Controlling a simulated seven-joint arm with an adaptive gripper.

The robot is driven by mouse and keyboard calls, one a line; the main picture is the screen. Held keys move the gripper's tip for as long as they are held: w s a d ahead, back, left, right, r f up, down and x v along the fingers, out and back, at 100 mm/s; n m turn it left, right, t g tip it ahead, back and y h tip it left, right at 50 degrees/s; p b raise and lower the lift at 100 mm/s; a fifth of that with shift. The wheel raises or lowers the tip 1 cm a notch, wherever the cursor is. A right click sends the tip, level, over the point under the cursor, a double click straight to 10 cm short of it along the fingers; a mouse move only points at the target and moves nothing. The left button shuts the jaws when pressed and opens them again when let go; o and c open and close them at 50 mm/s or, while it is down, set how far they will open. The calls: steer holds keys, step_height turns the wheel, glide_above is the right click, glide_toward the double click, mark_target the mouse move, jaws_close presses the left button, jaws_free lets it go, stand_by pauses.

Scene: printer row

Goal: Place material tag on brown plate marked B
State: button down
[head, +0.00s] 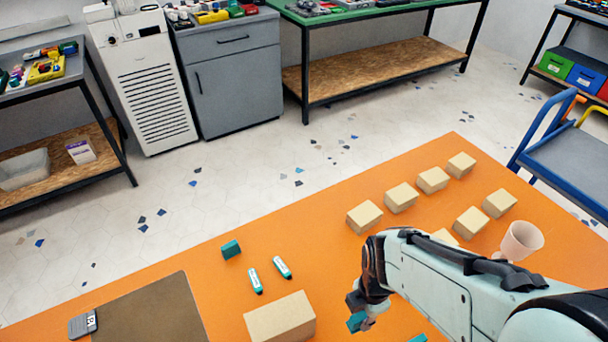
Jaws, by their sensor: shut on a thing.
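A brown plate (150,312) lies flat on the orange table at the lower left, cut off by the picture's bottom edge. A small grey marker with a white label (84,324) sits at its left edge; its letter is too small to read surely. My gripper (362,312) points down over the table, right of the plate and beyond a tan box. It is shut on a small teal block (356,322), partly hidden by the fingers. I cannot tell whether this block is the material tag. Two teal-and-white tag-like pieces (255,281) (282,267) lie between the plate and my gripper.
A teal block (231,249) lies near the table's far edge. A large tan box (280,318) stands between plate and gripper. Several small tan boxes (401,197) and a pale cup (521,240) stand at the right. Another teal piece (418,338) shows at the bottom edge.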

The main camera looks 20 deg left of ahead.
steer(key=a+m, duration=0.1)
steer(key=a, duration=0.3)
steer(key=a+r+m, duration=0.1)
steer(key=a, duration=0.4)
steer(key=a+m, duration=0.2)
steer(key=a, duration=0.2)
steer(key=shift+a+r+t, duration=0.25)
steer(key=shift+r+t, duration=0.05)
steer(key=shift+r, duration=0.05)
steer(key=s+a+f+n, duration=0.2)
steer(key=s+a+n, duration=0.3)
steer(key=s+a, duration=0.9)
glide_toward(147, 341)
steer(key=d+f, duration=0.2)
steer(key=shift+s+d+f, duration=0.15)
steer(key=shift+d+f, duration=0.05)
steer(key=shift+d, duration=0.2)
steer(key=shift+a+f, duration=0.2)
steer(key=shift+f, duration=0.05)
steer(key=shift+a+f, duration=0.15)
steer(key=shift+f, duration=1.5)
steer(key=shift+f, duration=0.1)
